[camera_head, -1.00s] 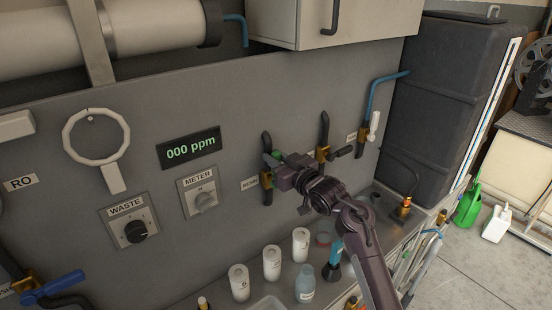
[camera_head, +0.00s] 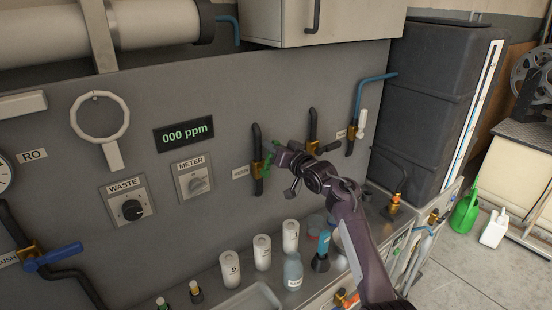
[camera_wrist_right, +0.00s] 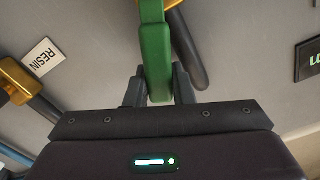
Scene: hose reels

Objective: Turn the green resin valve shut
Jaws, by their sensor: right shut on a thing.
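The green resin valve handle (camera_wrist_right: 154,50) sits between the two fingers of my right gripper (camera_wrist_right: 158,88) in the right wrist view, and the gripper is shut on it. In the head view my right gripper (camera_head: 279,152) is at the valve on the grey panel, beside the dark vertical pipe (camera_head: 257,183). Green parts of the handle (camera_head: 258,171) show at the pipe and by the fingertips; the gripper hides some of it. My left gripper is not in view.
A second dark pipe with a brass valve (camera_head: 312,146) stands close to the right of my gripper. Below are white bottles (camera_head: 262,252) on the bench. The meter (camera_head: 195,182) reads 000 ppm on its display (camera_head: 184,134). A black tank (camera_head: 430,110) stands at right.

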